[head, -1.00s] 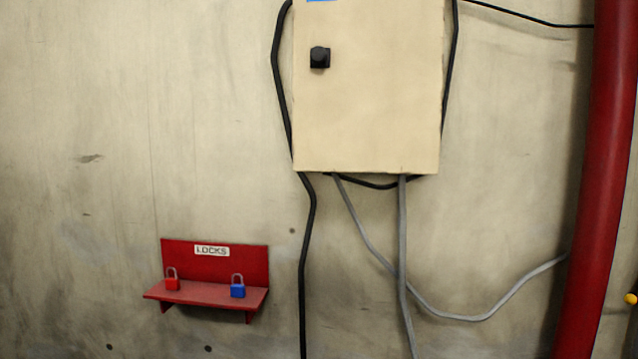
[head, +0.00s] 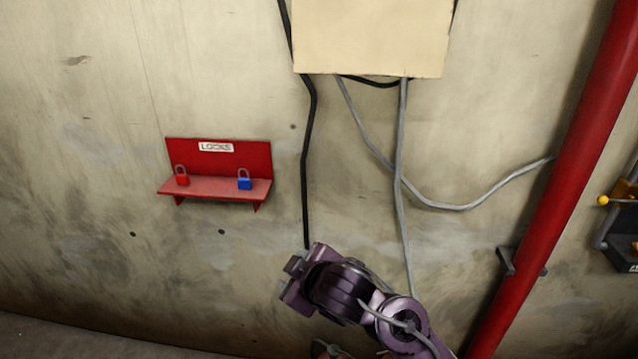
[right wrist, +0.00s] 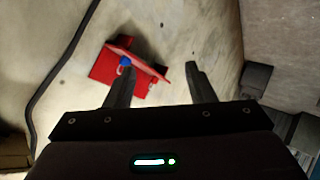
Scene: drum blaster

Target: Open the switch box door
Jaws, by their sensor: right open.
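The beige switch box (head: 372,35) hangs on the wall at the top of the head view. Only its lower part shows, and the door knob is out of frame. My right gripper (head: 297,280) is at the bottom middle of the head view, well below the box and touching nothing visible. In the right wrist view its two fingers (right wrist: 158,80) are apart with nothing between them. The red lock shelf lies beyond them. My left gripper is not in view.
The red lock shelf (head: 215,187) carries a red padlock (head: 181,178) and a blue padlock (head: 244,182). A black cable (head: 307,150) and grey cables (head: 401,170) hang below the box. A red pipe (head: 570,165) stands at right.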

